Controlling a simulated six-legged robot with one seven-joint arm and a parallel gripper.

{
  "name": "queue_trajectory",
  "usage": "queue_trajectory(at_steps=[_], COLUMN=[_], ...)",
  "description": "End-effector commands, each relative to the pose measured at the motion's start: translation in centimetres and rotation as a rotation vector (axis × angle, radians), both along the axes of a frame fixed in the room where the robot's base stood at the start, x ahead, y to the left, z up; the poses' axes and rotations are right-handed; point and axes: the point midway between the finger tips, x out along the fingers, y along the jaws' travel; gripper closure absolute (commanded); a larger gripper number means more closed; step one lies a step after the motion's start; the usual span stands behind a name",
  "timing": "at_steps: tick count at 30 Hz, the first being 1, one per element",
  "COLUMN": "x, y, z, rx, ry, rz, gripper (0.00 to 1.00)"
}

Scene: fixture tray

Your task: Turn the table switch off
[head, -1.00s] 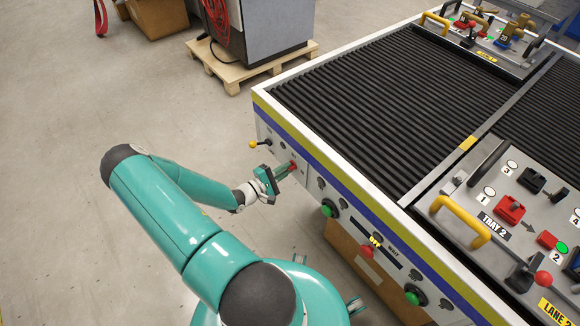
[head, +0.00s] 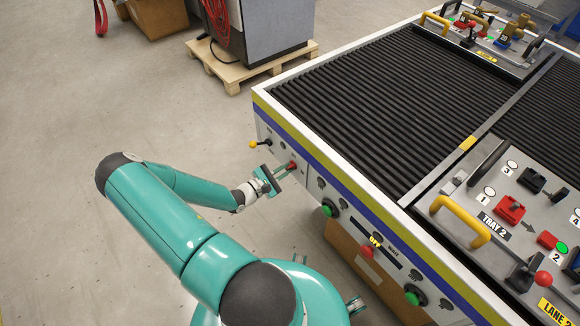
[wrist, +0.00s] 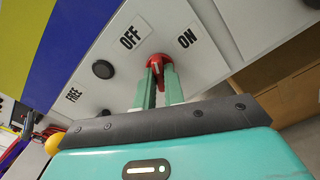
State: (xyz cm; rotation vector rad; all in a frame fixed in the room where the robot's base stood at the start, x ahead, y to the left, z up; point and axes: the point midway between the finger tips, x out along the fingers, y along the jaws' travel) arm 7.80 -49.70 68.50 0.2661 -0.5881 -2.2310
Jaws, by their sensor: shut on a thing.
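The table switch is a red rotary knob (wrist: 158,63) on the pale front panel of the table, between an OFF label (wrist: 130,37) and an ON label (wrist: 187,38) in the wrist view. It also shows in the head view (head: 292,165). My gripper (wrist: 159,84) is shut on the knob, with one green finger on each side of it. In the head view my gripper (head: 285,171) reaches the panel from the left. The fingers hide part of the knob, and I cannot tell exactly which label it points to.
A black button (wrist: 103,69) and a FREE label (wrist: 74,95) lie left of the knob. A yellow-tipped lever (head: 254,144) sticks out nearby. Green buttons (head: 329,208) and a red knob (head: 367,251) sit farther along the panel. The floor at left is clear.

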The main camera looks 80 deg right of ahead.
Motion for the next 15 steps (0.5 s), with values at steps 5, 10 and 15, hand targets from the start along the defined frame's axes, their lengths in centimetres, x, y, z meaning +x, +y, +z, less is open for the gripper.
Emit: queue_trajectory(at_steps=[5,10,15], x=[0.05,0.09,0.08], y=[0.01,0.0,0.01], z=[0.02,0.02,0.0], rx=[0.138,0.262,0.297], ry=[0.157,0.299,0.337], rz=[0.001,0.002,0.001], gripper=[1.0,1.0,1.0])
